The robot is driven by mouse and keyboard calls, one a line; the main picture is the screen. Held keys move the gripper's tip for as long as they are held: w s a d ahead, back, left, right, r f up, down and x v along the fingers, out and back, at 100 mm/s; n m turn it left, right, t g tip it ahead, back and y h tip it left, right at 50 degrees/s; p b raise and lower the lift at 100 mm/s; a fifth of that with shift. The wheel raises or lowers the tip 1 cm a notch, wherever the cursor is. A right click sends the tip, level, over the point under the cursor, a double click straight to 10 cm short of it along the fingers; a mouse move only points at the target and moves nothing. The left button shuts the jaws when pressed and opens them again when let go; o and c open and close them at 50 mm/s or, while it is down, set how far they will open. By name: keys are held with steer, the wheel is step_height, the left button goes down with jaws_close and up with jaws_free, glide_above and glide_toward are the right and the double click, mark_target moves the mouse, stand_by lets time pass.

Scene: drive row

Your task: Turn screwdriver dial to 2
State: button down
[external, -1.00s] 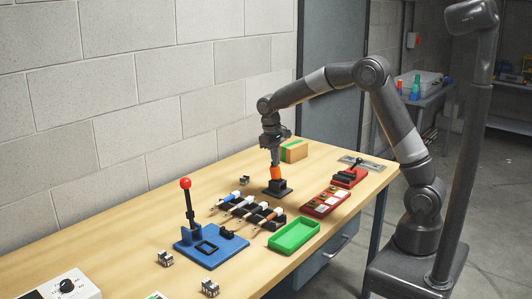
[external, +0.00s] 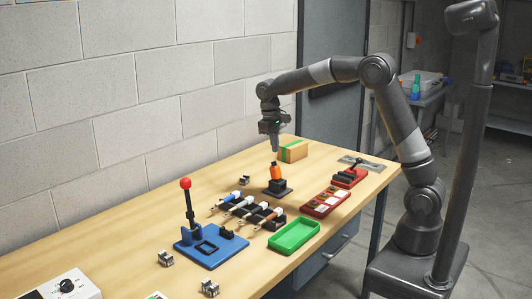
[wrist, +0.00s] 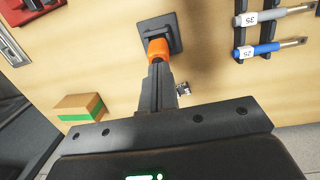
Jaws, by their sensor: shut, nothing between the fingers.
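An orange and black upright tool, apparently the screwdriver (external: 276,173), stands in a black base (external: 277,189) near the back of the bench. Its orange part shows in the wrist view (wrist: 157,47), just beyond my fingertips in the picture. No dial numbers can be read on it. My gripper (external: 275,150) is shut and empty, pointing down above the tool with a small gap. In the wrist view its dark fingers (wrist: 158,85) are together and hide part of the tool. A white box with a black knob (external: 66,286) sits at the bottom left.
Several handled tools lie in a black rack (external: 262,215) left of a green tray (external: 294,236). A blue base with a red-knobbed lever (external: 186,184) stands further left. A cardboard box (external: 293,151) is behind my gripper. Red fixtures (external: 325,202) line the right edge.

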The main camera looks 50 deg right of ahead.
mark_target(274, 163)
steer(key=shift+r, duration=0.2)
steer(key=shift+w+d+r+g+y, duration=0.15)
steer(key=shift+w+d+g, duration=0.1)
steer(key=shift+w+d, duration=0.2)
steer(key=shift+w+d+r+g+y, duration=0.15)
steer(key=shift+w+d+g, duration=0.15)
steer(key=shift+d, duration=0.2)
steer(key=shift+w+d+g, duration=0.2)
steer(key=shift+d+g, duration=0.05)
steer(key=shift+d, duration=0.1)
steer(key=shift+x, duration=3.35)
steer(key=shift+w+a+f, duration=0.15)
steer(key=shift+w+a, duration=0.15)
steer(key=shift+w, duration=0.2)
